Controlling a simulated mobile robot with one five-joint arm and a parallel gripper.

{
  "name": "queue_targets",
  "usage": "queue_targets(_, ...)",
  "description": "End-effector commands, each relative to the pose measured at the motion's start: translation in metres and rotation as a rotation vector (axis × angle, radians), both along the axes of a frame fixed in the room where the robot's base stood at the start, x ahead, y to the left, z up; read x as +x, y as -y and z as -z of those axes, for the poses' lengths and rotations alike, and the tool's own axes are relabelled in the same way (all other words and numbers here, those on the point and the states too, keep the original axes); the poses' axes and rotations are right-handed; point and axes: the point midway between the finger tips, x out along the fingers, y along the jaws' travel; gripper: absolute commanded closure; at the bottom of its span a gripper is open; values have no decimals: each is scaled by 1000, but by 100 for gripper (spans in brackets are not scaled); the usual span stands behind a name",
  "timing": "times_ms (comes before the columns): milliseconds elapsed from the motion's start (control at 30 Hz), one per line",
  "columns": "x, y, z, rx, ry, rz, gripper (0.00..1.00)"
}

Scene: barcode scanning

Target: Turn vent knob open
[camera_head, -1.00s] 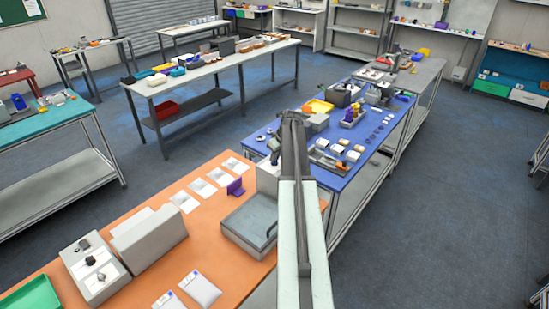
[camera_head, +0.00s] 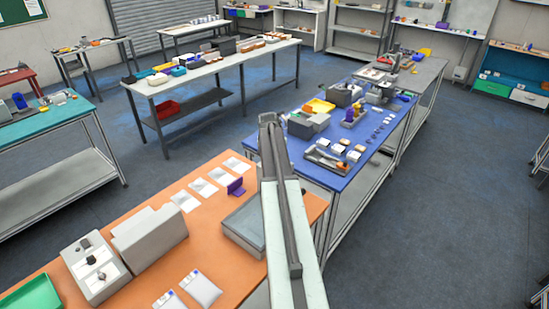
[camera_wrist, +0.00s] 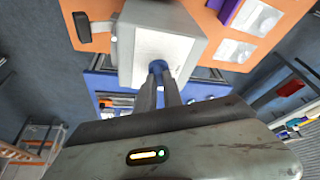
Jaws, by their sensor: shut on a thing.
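In the wrist view, a small blue knob (camera_wrist: 157,65) sticks out of the white face of a box (camera_wrist: 150,42). My gripper (camera_wrist: 158,76) has its two fingers shut on the knob, one on each side. The fingertips cover part of the knob, so its angle is hard to read.
A purple stand (camera_head: 236,187) and white sheets lie nearby. The blue table (camera_head: 340,180) behind holds a tray of parts (camera_head: 325,160) and several small items.

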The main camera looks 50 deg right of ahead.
Motion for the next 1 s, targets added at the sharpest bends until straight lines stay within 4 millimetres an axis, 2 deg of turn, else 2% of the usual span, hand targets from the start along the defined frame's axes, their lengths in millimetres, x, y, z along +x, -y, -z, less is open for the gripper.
queue_targets(200,2,0,0,0,-1,181,100)
queue_targets(500,3,0,0,0,0,363,100)
queue_targets(1000,3,-1,0,0,1,450,100)
